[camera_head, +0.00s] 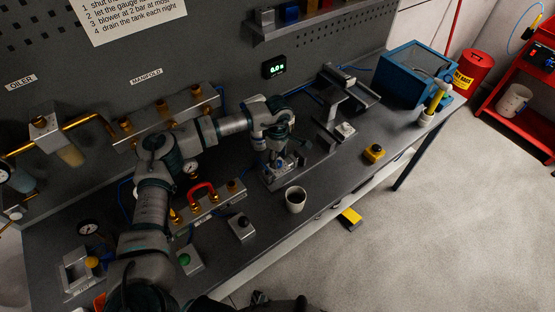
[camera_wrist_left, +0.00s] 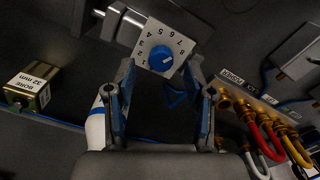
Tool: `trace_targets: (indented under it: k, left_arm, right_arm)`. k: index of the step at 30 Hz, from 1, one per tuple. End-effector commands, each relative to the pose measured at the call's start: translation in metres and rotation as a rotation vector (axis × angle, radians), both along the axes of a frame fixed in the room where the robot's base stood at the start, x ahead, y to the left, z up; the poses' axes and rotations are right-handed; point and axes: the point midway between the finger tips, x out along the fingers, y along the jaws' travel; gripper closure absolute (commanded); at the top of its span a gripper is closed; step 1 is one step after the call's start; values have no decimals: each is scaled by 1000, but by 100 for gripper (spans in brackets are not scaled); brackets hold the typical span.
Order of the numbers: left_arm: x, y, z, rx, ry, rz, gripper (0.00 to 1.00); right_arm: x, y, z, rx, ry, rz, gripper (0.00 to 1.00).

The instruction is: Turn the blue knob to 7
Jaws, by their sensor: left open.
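The blue knob (camera_wrist_left: 161,58) sits on a pale square dial plate (camera_wrist_left: 150,40) printed with numbers around it, seen in the left wrist view. A short white mark on the knob points to the right side of the dial, close to the 8; the exact reading is hard to tell. My left gripper (camera_wrist_left: 160,72) is open, with one finger on each side of the knob's lower part; contact cannot be told. In the head view my left gripper (camera_head: 277,158) hangs over a metal fixture (camera_head: 285,176) on the bench and hides the knob. My right gripper is not in view.
A display (camera_head: 273,67) hangs behind.

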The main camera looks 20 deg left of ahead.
Motion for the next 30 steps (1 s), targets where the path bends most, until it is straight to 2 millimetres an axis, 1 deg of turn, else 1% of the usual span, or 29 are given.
trace_targets:
  k: [1,6,9,13,18,30]
  left_arm:
    - [1,0,12,-1,-5,0,46]
    - [2,1,50,-1,-3,1,46]
    - [2,2,70,0,-2,1,46]
    - [3,3,87,1,0,2,46]
    - [2,3,95,0,1,1,46]
    - [2,3,96,0,1,1,46]
  right_arm:
    - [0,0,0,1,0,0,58]
    - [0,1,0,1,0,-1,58]
    - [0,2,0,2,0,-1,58]
    - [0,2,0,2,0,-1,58]
    - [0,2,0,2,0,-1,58]
    - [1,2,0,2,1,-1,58]
